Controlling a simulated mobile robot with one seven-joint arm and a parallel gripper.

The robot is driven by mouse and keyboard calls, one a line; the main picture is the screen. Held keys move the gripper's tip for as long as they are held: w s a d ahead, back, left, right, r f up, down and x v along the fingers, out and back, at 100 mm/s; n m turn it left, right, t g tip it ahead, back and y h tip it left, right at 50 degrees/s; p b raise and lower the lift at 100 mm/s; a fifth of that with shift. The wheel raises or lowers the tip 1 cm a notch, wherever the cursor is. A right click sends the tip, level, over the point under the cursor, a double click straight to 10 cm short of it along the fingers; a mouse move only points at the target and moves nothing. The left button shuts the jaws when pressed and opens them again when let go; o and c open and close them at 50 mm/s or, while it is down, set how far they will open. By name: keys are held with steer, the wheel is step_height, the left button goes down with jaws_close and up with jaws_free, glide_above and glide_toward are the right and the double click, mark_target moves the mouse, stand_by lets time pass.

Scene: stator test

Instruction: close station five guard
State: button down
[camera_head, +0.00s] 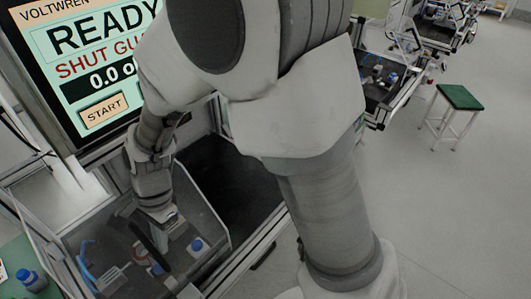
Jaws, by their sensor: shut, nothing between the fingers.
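The station's clear guard (212,222) shows as see-through panels with pale edges around a dark work bay; its exact position is hard to tell because my arm covers part of it. My gripper (158,238) points down at the bay, seen through or beside the clear panels. Its fingers are small and dark in the picture, shut and empty. I cannot tell whether it touches the guard. Behind it, the station screen (95,75) reads "READY" and "SHUT GU…", partly hidden by my arm, with a "START" button.
Blue-topped parts (197,246) and a blue cable (86,262) lie in the bay. A blue bottle (32,279) stands on a green surface at left. A green-topped stool (459,98) and other stations (385,75) stand at right. The grey floor between is clear.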

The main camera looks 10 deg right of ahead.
steer(key=shift+s+a, duration=0.4)
steer(key=shift+a, duration=0.2)
steer(key=shift+w+d, duration=0.2)
steer(key=w+d, duration=0.2)
steer(key=w, duration=0.1)
steer(key=shift+d+r, duration=0.4)
steer(key=v, duration=0.9)
steer(key=s+d+r+n+t, duration=0.2)
steer(key=s+d+r+n, duration=0.1)
steer(key=d, duration=0.5)
steer(key=s+d+r+n+t+h+b, duration=0.1)
steer(key=s+d+r+n+t, duration=0.1)
steer(key=d, duration=0.6)
steer(key=s+d+r+n+t+h+b, duration=0.1)
steer(key=s+d+r+n+t, duration=0.2)
steer(key=d, duration=0.6)
steer(key=shift+s+r+n+t, duration=0.3)
steer(key=shift+r+n, duration=0.2)
steer(key=shift+r, duration=0.15)
